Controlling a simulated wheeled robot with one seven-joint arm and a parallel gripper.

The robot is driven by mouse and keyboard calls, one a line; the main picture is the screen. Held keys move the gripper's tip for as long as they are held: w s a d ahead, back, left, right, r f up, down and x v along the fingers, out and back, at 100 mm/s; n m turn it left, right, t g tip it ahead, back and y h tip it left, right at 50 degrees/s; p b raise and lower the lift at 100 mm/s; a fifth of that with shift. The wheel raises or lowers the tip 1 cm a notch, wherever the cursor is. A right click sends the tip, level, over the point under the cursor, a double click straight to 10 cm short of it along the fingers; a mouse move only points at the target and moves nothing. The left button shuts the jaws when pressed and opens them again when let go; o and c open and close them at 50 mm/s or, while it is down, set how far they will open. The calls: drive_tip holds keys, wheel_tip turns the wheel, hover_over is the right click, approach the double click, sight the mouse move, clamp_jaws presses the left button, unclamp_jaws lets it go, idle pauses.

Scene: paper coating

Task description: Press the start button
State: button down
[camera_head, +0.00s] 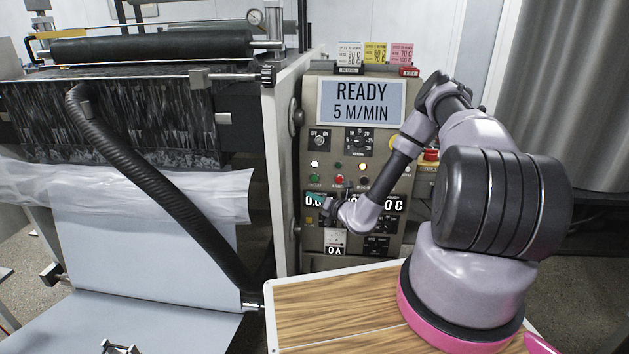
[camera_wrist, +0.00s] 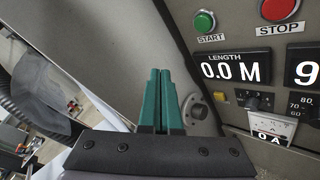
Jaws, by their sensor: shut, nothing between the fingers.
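The start button (camera_wrist: 203,22) is a round green button with a silver ring and a START label below it. In the head view it is the small green button (camera_head: 316,178) on the panel below the display. The red stop button (camera_wrist: 279,9) is to its right. My gripper (camera_wrist: 160,75) has teal fingers that are shut together and empty. In the wrist view the fingertips are below and left of the start button, apart from it in the picture. In the head view my gripper (camera_head: 316,198) is in front of the length readout, just below the buttons.
The control panel's display (camera_head: 361,102) reads READY, 5 M/MIN. The length readout (camera_wrist: 231,70) shows 0.0 M. A red emergency button (camera_head: 430,156) is right of the panel. The coating machine's black roller (camera_head: 150,47) and a dark hose (camera_head: 165,190) are on the left.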

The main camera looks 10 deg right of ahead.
sight(315, 178)
drive_tip(key=shift+w+d, duration=0.45)
drive_tip(key=shift+w, duration=0.95)
drive_tip(key=shift+w+d, duration=0.45)
drive_tip(key=shift+w, duration=0.95)
drive_tip(key=shift+w+d, duration=0.45)
drive_tip(key=shift+w, duration=0.95)
drive_tip(key=shift+w, duration=0.1)
drive_tip(key=shift+w+d, duration=0.1)
drive_tip(key=shift+w, duration=0.15)
